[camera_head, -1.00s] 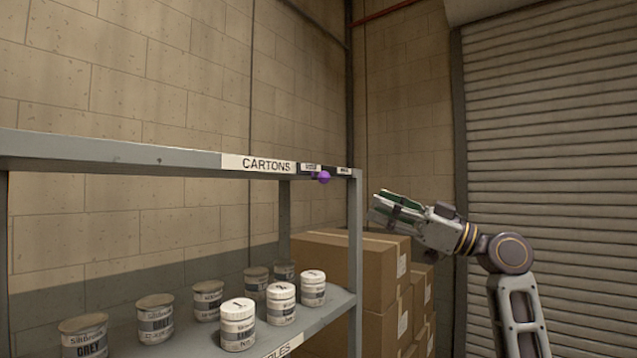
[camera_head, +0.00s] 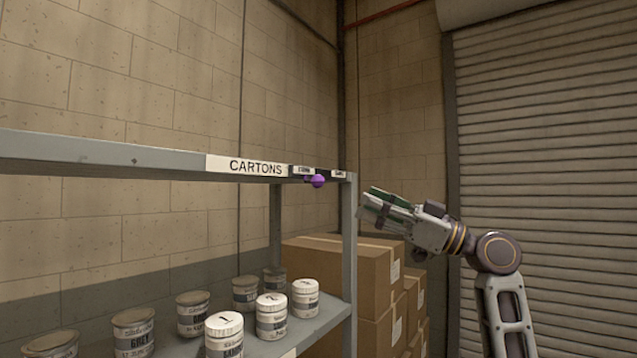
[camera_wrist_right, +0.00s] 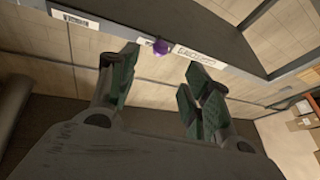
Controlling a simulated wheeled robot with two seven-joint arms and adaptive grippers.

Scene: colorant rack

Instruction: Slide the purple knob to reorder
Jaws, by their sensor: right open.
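The purple knob (camera_head: 317,180) sits on a small dark slider strip on the front edge of the upper shelf, between two small white labels. In the right wrist view the purple knob (camera_wrist_right: 161,46) shows ahead, between the spread fingers and beyond their tips. My right gripper (camera_head: 372,203) is to the right of the shelf post, a little lower than the knob and apart from it. In the wrist view my right gripper (camera_wrist_right: 160,75) is open and empty, with green finger pads. My left gripper is not in view.
The upper shelf (camera_head: 90,152) carries a CARTONS label (camera_head: 252,166). Several tins, one of them a white tin (camera_head: 224,335), stand on the lower shelf. Cardboard boxes (camera_head: 340,272) are stacked behind the shelf post (camera_head: 349,255). A roller shutter (camera_head: 550,160) stands at right.

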